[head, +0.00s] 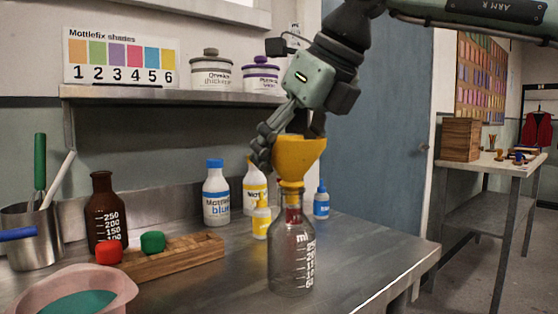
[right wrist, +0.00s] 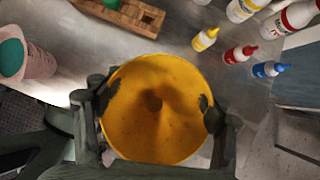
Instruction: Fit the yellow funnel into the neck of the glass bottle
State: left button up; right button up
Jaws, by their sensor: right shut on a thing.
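The yellow funnel (head: 301,156) is upright, with its wide mouth up. My right gripper (head: 286,141) is shut on its rim from above. In the right wrist view the funnel (right wrist: 155,125) fills the space between the two fingers (right wrist: 161,104). The clear glass bottle (head: 291,262) stands upright on the steel bench, directly under the funnel. The funnel's spout lines up with the bottle's neck and meets its top; I cannot tell how far it goes in. The bottle is hidden beneath the funnel in the right wrist view. My left gripper is not in view.
A brown bottle (head: 107,214), a wooden block (head: 190,254) with red and green stoppers, a pink bowl (head: 112,284) and a steel pot (head: 28,232) are on the left. Several dye bottles, one blue-labelled (head: 216,198), stand behind. The bench's right front is clear.

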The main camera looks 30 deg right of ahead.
dwell(0.3)
jog(key=o, duration=1.1)
jog(key=shift+o, duration=0.2)
jog(key=v, duration=1.2)
